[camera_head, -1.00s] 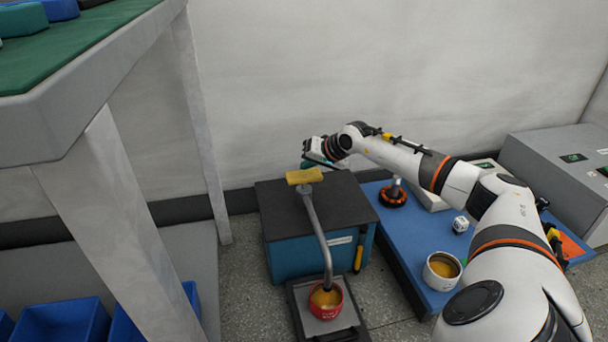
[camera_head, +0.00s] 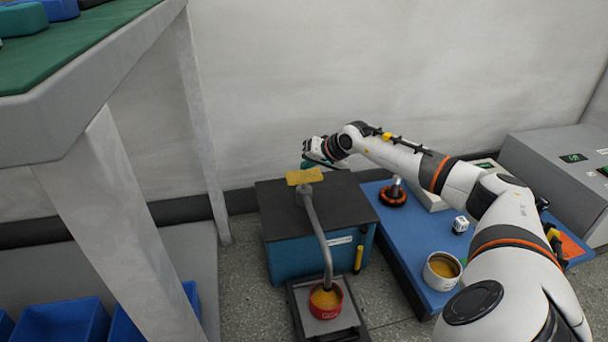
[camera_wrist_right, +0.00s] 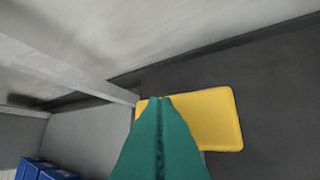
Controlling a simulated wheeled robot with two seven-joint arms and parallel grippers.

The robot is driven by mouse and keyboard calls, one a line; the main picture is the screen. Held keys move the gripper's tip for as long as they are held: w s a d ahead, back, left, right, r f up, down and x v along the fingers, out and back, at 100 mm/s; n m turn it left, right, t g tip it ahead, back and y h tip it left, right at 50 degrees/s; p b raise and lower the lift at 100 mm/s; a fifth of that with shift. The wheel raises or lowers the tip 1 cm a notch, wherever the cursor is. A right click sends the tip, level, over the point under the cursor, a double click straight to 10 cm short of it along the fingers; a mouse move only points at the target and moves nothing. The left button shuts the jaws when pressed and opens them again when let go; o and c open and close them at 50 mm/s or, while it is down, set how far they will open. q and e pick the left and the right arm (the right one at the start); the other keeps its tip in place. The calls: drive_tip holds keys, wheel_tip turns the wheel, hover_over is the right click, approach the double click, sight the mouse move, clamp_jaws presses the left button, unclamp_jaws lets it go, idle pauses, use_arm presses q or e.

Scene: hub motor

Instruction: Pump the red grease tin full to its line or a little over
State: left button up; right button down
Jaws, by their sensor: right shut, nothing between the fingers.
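The red grease tin (camera_head: 326,313) stands upright on a dark stand below the pump's grey spout (camera_head: 318,232). Yellow grease (camera_head: 325,298) shows inside it, partly hidden by the spout; I cannot make out the fill line. The yellow pump pad (camera_head: 304,176) sits above the blue pump box with the dark top (camera_head: 345,205). My right gripper (camera_head: 307,165) is at the pad's far side. In the right wrist view its teal fingers (camera_wrist_right: 158,99) are shut and empty, overlapping the pad (camera_wrist_right: 212,118); I cannot tell whether they touch it. My left gripper is out of view.
A blue bench (camera_head: 405,255) to the right holds a white tin of grease (camera_head: 441,270), a white die-like block (camera_head: 460,224) and an orange-black ring part (camera_head: 393,195). A grey-framed table (camera_head: 60,130) stands at the left, with blue bins (camera_head: 62,320) below.

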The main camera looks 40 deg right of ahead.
sight(308, 176)
drive_tip(key=shift+f, duration=0.45)
drive_tip(key=shift+s+f+b, duration=0.1)
drive_tip(key=shift+f+b, duration=1.2)
drive_tip(key=shift+f, duration=0.4)
idle(1.5)
drive_tip(key=shift+r, duration=0.1)
drive_tip(key=shift+r+p, duration=1.4)
drive_tip(key=shift+r, duration=0.55)
